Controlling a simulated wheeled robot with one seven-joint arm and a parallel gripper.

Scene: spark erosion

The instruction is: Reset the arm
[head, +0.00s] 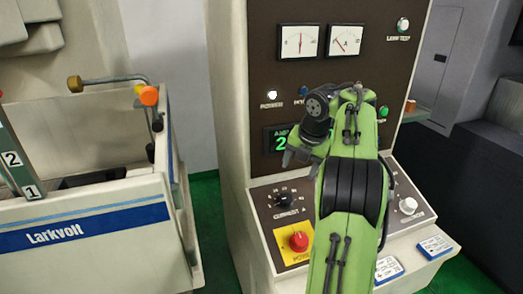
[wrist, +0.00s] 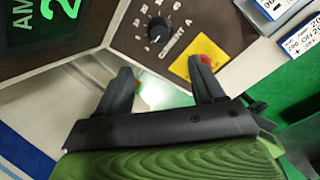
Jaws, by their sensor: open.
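My green arm rises in front of the control cabinet in the head view, bent over with its dark wrist at the upper left. My gripper (head: 287,157) hangs left of the arm, in front of the panel near the green display. In the wrist view my gripper (wrist: 162,84) shows two dark fingers spread apart with nothing between them. Beyond the fingers are the current knob (wrist: 157,25) and the red button (wrist: 205,72) on its yellow plate. The fingers look apart from the panel, though the left finger's exact distance is hard to tell.
The cabinet carries two dial meters (head: 299,42), a lit power lamp (head: 272,96) and a sloped panel with the current knob (head: 283,199) and red button (head: 299,241). A white Larkvolt tank (head: 100,222) stands at the left. Green floor shows between them.

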